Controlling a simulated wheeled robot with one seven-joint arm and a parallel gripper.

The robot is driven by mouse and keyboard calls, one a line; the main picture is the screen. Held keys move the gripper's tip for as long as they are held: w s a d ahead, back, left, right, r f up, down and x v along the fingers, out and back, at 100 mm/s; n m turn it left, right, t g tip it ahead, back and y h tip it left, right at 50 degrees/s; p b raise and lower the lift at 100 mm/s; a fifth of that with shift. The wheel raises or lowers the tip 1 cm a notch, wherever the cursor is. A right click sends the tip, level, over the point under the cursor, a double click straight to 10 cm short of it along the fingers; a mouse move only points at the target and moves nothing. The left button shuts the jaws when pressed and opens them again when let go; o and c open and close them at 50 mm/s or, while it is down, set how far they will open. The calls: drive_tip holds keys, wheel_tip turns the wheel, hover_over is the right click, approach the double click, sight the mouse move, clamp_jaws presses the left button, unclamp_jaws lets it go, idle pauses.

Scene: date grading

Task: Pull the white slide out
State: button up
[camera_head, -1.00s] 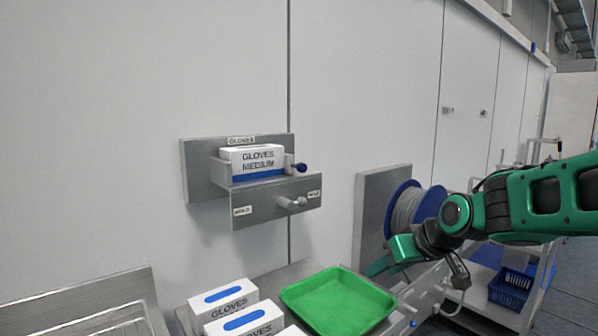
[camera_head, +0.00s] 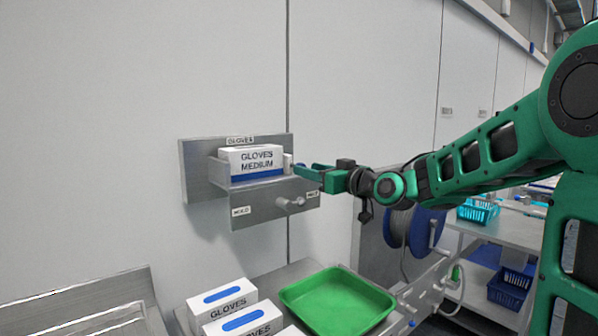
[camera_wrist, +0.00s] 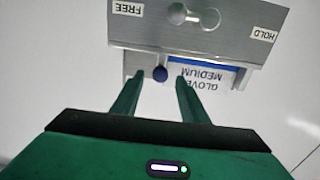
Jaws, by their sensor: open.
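A wall dispenser (camera_head: 206,178) holds a white glove box (camera_head: 250,158) marked "GLOVES MEDIUM". A small white piece (camera_head: 288,161) shows beside the box's right end; I take it for the white slide. In the wrist view, a dark blue knob (camera_wrist: 160,74) sits beside the upside-down glove box. My gripper (camera_head: 301,174) is at the dispenser's right end. In the wrist view my gripper (camera_wrist: 159,80) is open, with the knob between or just beyond its fingertips. I cannot tell whether they touch it. In the head view the fingers hide the knob.
A grey lever (camera_head: 291,204) sticks out of the dispenser's front, between the "HOLD" and "FREE" labels, below my gripper. A green tray (camera_head: 337,300) and more glove boxes (camera_head: 222,300) stand below. A cable reel (camera_head: 415,222) is under my arm. The wall above is clear.

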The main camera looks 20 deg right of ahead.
sight(285, 163)
drive_tip(key=shift+x, duration=2.5)
